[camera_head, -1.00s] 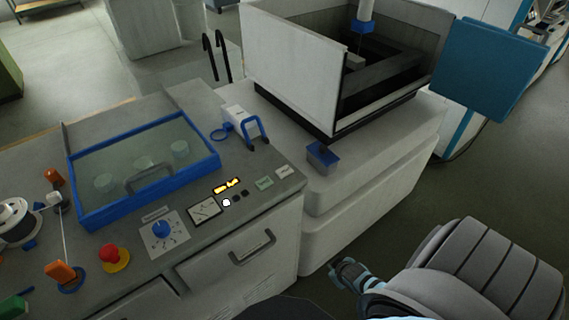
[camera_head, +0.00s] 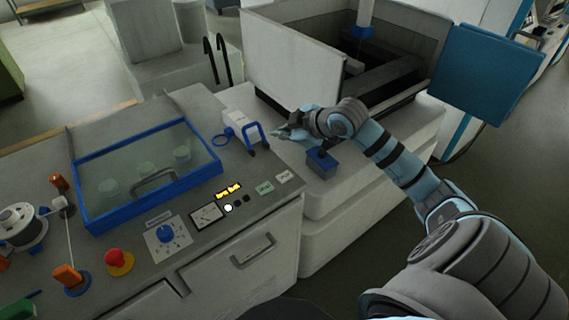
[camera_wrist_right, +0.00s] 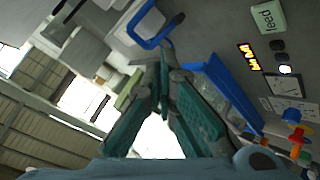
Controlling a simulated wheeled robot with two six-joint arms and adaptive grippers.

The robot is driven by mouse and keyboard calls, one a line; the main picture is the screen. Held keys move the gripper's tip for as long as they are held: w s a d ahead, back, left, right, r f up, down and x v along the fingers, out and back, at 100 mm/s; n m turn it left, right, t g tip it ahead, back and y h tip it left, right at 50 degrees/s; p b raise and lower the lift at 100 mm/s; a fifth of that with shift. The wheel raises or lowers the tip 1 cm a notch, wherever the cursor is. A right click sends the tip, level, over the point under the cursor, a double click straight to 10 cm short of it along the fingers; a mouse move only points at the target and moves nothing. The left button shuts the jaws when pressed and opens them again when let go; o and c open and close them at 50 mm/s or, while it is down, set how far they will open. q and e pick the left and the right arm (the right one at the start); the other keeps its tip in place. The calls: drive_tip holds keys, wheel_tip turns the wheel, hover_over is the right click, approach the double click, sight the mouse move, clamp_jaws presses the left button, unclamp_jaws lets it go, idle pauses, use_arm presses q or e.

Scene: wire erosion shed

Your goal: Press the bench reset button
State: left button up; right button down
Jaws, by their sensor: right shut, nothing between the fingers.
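The bench's control panel carries a green plate (camera_head: 265,187) and a pale plate (camera_head: 284,176) near its right front corner. The green one reads "feed" in the right wrist view (camera_wrist_right: 268,16). The pale plate's lettering is too small to read, so I cannot tell which control is the reset button. Beside them are a lit white round button (camera_head: 228,208) and two dark ones (camera_head: 242,200). My right gripper (camera_head: 277,133) is shut and empty, above the bench's right edge by the blue handle, behind the plates. Its closed fingers (camera_wrist_right: 165,65) fill the wrist view's middle. My left gripper is out of view.
A blue handle (camera_head: 262,133) on a white block stands close to my right fingertips. A blue box (camera_head: 322,163) sits below my wrist. A blue-framed lid (camera_head: 148,170), a red knob (camera_head: 118,258) and a blue dial (camera_head: 165,232) lie left. The front panel area is clear.

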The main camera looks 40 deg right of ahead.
drive_tip(key=shift+s+a+f+n+g, duration=0.35)
drive_tip(key=shift+s+f+n, duration=0.1)
drive_tip(key=shift+s, duration=0.1)
drive_tip(key=shift+s+a+f+n+g, duration=0.35)
drive_tip(key=shift+s+n, duration=0.1)
drive_tip(key=shift+s, duration=0.05)
drive_tip(key=shift+f+y, duration=0.1)
drive_tip(key=shift+y, duration=0.2)
drive_tip(key=b, duration=0.9)
hover_over(283, 178)
wheel_tip(283, 178, down, 8)
drive_tip(key=shift+r, duration=0.25)
drive_tip(key=shift+f, duration=0.5)
drive_tip(key=shift+f, duration=0.2)
